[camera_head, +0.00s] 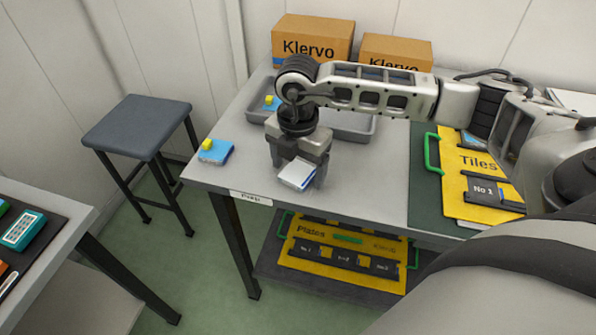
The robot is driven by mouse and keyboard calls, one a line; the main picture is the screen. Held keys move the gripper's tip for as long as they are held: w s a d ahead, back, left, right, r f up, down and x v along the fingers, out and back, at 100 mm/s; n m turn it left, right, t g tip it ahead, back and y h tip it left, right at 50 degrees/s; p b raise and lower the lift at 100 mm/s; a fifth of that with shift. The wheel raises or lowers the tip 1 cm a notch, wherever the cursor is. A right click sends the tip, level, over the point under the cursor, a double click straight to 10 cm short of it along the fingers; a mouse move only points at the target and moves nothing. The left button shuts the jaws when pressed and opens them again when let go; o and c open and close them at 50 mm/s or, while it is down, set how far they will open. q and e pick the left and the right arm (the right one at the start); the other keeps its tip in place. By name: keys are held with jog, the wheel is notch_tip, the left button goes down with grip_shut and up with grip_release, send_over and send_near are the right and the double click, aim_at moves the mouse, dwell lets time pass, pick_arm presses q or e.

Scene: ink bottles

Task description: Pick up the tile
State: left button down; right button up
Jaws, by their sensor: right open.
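My right gripper (299,168) points down over the front part of the grey table and is open. A white, flat-topped piece with a blue edge (297,174), which looks like a tile, shows at its fingertips, between or just in front of the fingers. I cannot tell whether it touches them or the table. A blue block with a small yellow piece on top (216,151) stands near the table's left corner, apart from the gripper. My left gripper is not in view.
Grey trays (347,123) stand behind the gripper, one with a blue and yellow piece (270,102). Two Klervo boxes (312,37) stand at the back. A yellow Tiles board (466,195) lies right. A Plates board (343,255) is on the lower shelf. A stool (137,126) stands left.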

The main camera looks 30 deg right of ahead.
jog(key=c, duration=1.1)
jog(key=shift+r, duration=0.1)
